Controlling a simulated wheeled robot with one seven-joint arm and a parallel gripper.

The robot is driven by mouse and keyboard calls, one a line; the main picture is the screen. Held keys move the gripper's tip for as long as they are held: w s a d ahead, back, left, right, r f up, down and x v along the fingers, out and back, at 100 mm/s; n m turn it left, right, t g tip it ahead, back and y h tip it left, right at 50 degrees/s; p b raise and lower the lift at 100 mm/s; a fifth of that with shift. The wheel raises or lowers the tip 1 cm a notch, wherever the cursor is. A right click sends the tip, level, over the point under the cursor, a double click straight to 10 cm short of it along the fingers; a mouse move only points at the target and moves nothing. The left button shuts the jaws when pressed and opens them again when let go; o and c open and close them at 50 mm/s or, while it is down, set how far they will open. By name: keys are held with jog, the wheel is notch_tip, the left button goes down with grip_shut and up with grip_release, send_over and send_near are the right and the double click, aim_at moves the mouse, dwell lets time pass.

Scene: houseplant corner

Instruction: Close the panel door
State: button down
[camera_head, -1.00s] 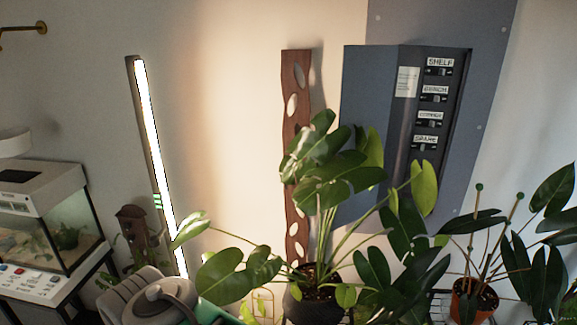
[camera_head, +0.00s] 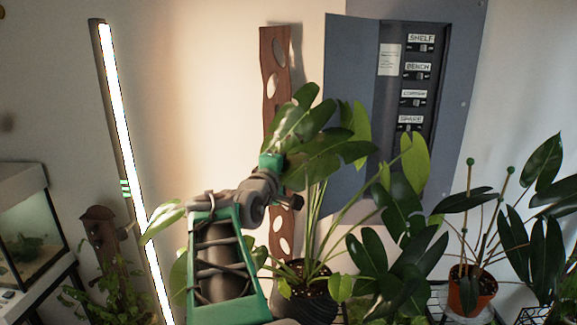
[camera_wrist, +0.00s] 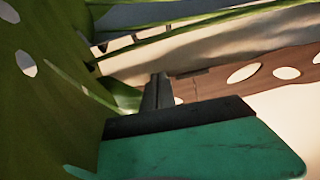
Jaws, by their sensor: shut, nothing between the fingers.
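The blue-grey panel door (camera_head: 348,90) stands swung open to the left of the grey wall panel (camera_head: 412,75), and its lower part is behind leaves. The panel's inside shows several labelled switches. My gripper (camera_wrist: 158,92) is shut and empty in the wrist view, with leaves and stems close around it. In the head view its green body (camera_head: 271,163) is among the leaves, left of and below the door. Its fingertips are hidden there by foliage, and I see no contact with the door.
A large potted plant (camera_head: 300,292) stands in front of the door. A second plant in an orange pot (camera_head: 470,290) is at the right. A holed wooden board (camera_head: 275,80) is behind my gripper. A lit tube lamp (camera_head: 125,130) and a fish tank (camera_head: 30,225) are left.

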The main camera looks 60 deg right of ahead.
jog(key=s+d, duration=0.1)
jog(key=s+d+p, duration=0.1)
jog(key=d, duration=0.1)
jog(key=s+d+p, duration=0.1)
jog(key=d, duration=0.1)
dwell(0.3)
jog(key=shift+s+a+f+t, duration=0.1)
jog(key=shift+t, duration=0.2)
